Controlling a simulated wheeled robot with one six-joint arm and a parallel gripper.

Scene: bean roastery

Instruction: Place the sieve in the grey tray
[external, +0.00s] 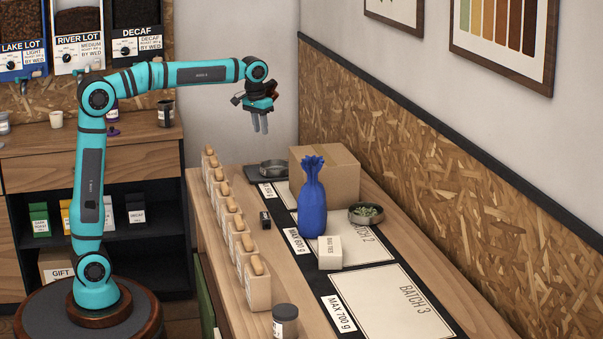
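My gripper (260,123) hangs in the air with its fingers pointing down, above the far end of the table. Its fingers look close together with nothing visible between them; the exact gap is too small to judge. I cannot make out a sieve for certain. A round, shallow metal dish (273,168) sits on a dark flat base (254,176) at the table's far end, below my gripper. A round metal bowl (355,219) with green beans stands right of the blue bag. No clear grey tray shows; it may be hidden.
A cardboard box (338,172), a tall blue bag (312,205) and a small white box (330,252) stand mid-table. A row of several wooden-topped containers (257,290) lines the left edge, with a dark-lidded jar (285,320) at front. The Batch 3 mat (385,290) is clear.

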